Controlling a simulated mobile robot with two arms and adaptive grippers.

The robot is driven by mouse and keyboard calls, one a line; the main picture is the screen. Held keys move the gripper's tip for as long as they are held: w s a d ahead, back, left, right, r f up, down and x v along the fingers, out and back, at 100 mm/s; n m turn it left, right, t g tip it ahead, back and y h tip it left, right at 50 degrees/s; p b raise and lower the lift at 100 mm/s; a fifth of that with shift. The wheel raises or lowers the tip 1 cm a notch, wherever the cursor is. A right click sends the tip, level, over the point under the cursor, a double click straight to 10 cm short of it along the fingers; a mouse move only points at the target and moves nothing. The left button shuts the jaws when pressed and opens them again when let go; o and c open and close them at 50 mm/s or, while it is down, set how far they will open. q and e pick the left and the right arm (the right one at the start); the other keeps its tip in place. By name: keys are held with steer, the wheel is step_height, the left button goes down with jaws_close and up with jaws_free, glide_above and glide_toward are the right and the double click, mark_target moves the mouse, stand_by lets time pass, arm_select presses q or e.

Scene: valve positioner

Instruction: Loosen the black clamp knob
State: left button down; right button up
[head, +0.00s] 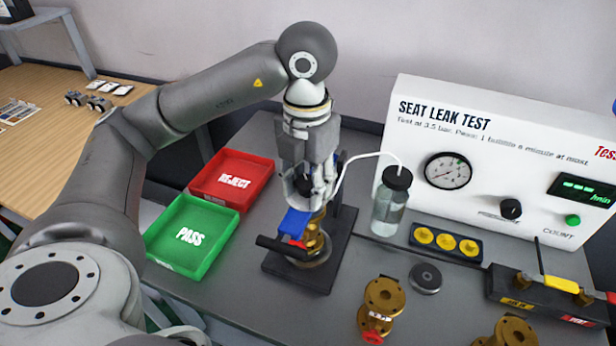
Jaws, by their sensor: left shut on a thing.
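My left gripper (312,192) points down over the black test stand (325,265). Its fingers are shut around the black clamp knob (305,185), which shows only as a small dark patch between them. Below it a brass valve (313,238) stands upright in the stand, with a blue part (294,222) at its upper left and a black bar on its left side. The gripper hides most of the clamp's upper part. My right gripper is not in view.
A red REJECT tray (262,166) and a green PASS tray (160,255) lie left of the stand. A bottle (389,210) with a white tube stands close on the right, before the test panel (450,128). Loose brass valves (383,297) lie in front.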

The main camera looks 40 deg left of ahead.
arm_select(q)
steer(key=n, duration=0.2)
steer(key=n+p, duration=0.1)
steer(key=n, duration=0.1)
steer(key=shift+s+f+n, duration=0.15)
steer(key=shift+f+n, duration=0.05)
steer(key=shift+n, duration=0.2)
steer(key=n, duration=0.4)
steer(key=shift+d+f+n+p, duration=0.1)
steer(key=shift+n+p, duration=0.2)
steer(key=shift+n, duration=0.1)
steer(key=c, duration=1.1)
jaws_free()
steer(key=shift+o, duration=0.5)
